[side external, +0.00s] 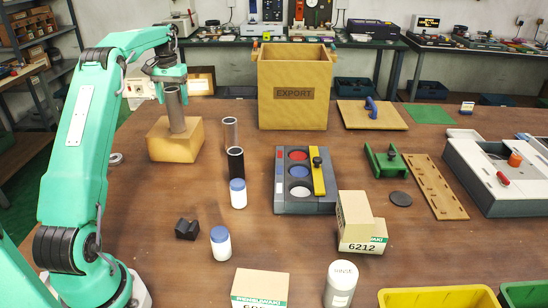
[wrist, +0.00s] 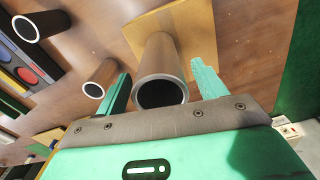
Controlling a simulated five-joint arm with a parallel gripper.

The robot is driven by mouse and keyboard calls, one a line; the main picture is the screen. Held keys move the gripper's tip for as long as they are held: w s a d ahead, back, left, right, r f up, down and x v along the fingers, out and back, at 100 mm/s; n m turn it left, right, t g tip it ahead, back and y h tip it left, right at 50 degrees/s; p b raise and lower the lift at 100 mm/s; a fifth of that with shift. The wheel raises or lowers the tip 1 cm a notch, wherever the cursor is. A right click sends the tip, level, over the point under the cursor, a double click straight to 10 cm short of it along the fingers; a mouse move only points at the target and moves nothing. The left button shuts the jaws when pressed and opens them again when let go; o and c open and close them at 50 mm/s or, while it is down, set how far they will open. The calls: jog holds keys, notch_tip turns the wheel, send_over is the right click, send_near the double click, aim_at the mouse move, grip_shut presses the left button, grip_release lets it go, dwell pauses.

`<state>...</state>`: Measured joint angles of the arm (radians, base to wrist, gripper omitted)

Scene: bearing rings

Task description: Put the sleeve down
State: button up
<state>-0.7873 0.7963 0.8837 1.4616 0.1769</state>
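My gripper (side external: 170,80) is at the sleeve's upper end. In the wrist view the green fingers of my gripper (wrist: 161,72) stand on either side of the sleeve, with a visible gap at each side. The gripper is open around the sleeve and does not hold it. The side view hides most of the fingers.
A grey tube (side external: 231,133) and a black tube (side external: 236,164) stand right of the block. Bare table lies in front of the block.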

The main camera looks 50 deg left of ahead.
jog(key=shift+r, duration=0.1)
jog(key=shift+r, duration=3.75)
jog(key=shift+w+d+r, duration=0.15)
jog(key=shift+d+r, duration=0.2)
jog(key=s+d+r+m+t+y, duration=0.15)
jog(key=d+r, duration=0.25)
jog(key=d, duration=0.8)
jog(key=s+d+r+m+t, duration=0.15)
jog(key=d+r, duration=0.25)
jog(key=d, duration=0.8)
jog(key=s+d+f+m+t, duration=0.1)
jog(key=s+d+f+m, duration=0.1)
jog(key=s+d+f, duration=0.3)
jog(key=s+d+f+m+t+h, duration=0.1)
jog(key=s+d+f, duration=0.5)
jog(key=s+d, duration=0.6)
jog(key=shift+s+d+f+m+t, duration=0.15)
jog(key=shift+s+d+m+t, duration=0.15)
jog(key=shift+d+m, duration=0.25)
